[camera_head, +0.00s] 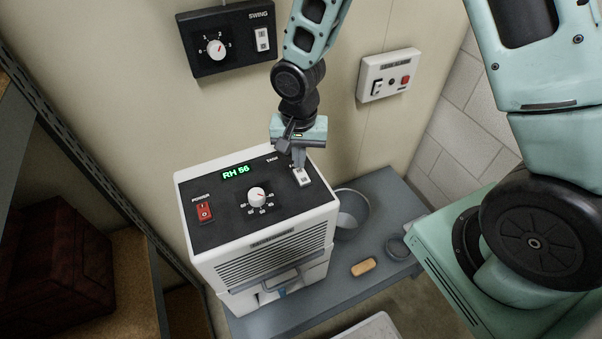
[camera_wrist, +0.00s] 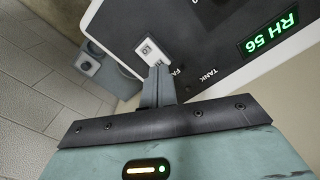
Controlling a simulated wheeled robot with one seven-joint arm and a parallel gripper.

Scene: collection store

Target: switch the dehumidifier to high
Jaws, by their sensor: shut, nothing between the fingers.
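The white dehumidifier (camera_head: 262,240) stands on a grey bench, with a black top panel. The panel has a green display reading RH 56 (camera_head: 235,172), a round white dial (camera_head: 257,196), a red power switch (camera_head: 204,211) and a white rocker switch (camera_head: 303,177) at its right edge. My gripper (camera_head: 299,164) is shut and empty, its fingertips right at the far side of the white rocker. The wrist view shows the same rocker (camera_wrist: 147,50) just beyond the fingertips (camera_wrist: 156,68); I cannot tell whether they touch. The label beside it is partly hidden by the fingers.
A black wall box (camera_head: 228,40) with a dial and a SWING switch hangs behind. A white wall box (camera_head: 390,75) with a red switch hangs to the right.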

